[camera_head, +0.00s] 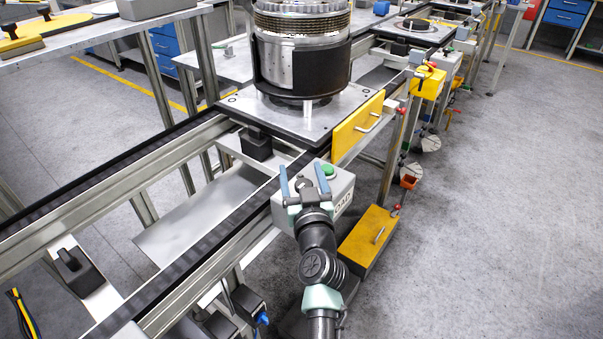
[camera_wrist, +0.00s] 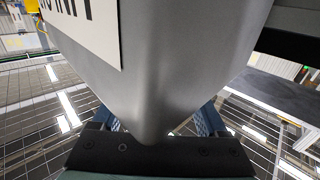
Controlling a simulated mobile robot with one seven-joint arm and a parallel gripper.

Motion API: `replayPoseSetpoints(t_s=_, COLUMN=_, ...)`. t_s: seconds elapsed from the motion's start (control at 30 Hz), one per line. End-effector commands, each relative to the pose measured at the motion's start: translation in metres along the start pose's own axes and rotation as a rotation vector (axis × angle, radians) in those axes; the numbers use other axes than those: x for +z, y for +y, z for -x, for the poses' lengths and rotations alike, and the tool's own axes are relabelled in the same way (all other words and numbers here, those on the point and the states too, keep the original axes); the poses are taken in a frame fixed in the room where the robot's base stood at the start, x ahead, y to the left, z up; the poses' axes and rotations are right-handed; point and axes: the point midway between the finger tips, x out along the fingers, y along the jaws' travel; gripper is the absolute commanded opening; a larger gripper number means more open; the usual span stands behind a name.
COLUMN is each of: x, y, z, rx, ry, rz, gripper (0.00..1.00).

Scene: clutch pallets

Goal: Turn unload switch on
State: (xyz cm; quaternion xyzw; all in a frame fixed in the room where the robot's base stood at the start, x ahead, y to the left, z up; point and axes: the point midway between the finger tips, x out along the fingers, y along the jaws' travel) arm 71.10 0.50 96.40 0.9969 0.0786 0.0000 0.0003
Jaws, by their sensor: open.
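The switch box (camera_head: 342,187) is a light grey box at the near right side of the conveyor frame. It has a round green button (camera_head: 328,169) on top and a white label with part of the word "LOAD" on its face. My gripper (camera_head: 302,171) is open, its two blue fingers spread apart over the left part of the box, with the green button just right of the right finger. In the wrist view a corner of the grey box (camera_wrist: 170,60) fills the middle, close to the gripper palm. The button does not show there, and contact is unclear.
A pallet plate (camera_head: 300,118) carrying a large metal clutch part (camera_head: 300,62) sits on the conveyor just beyond the box. A yellow panel with a handle (camera_head: 357,128) hangs at its side. A yellow box (camera_head: 368,240) stands low at right. The floor further right is clear.

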Motion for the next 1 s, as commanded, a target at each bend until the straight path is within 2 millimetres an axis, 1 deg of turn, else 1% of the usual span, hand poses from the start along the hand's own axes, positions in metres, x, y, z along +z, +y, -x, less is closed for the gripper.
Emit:
replayPoseSetpoints(t_s=0.07, x=0.0, y=-0.0001, z=0.0002, rx=0.0, ry=0.0, rz=0.0, gripper=0.74)
replayPoseSetpoints(t_s=0.1, x=0.0, y=0.0, z=0.0002, rx=0.0, ry=0.0, rz=0.0, gripper=0.67)
replayPoseSetpoints(t_s=0.47, x=0.0001, y=0.0001, z=0.0004, rx=0.0, ry=0.0, rz=-0.001, gripper=0.02)
replayPoseSetpoints(t_s=0.5, x=0.0001, y=0.0001, z=0.0005, rx=0.0, ry=0.0, rz=-0.001, gripper=0.0)
replayPoseSetpoints(t_s=0.77, x=-0.0017, y=0.0, z=0.0005, rx=0.014, ry=-0.001, rz=-0.001, gripper=0.0)
replayPoseSetpoints(t_s=1.0, x=-0.0065, y=0.001, z=0.0009, rx=0.091, ry=-0.005, rz=0.0, gripper=0.0)
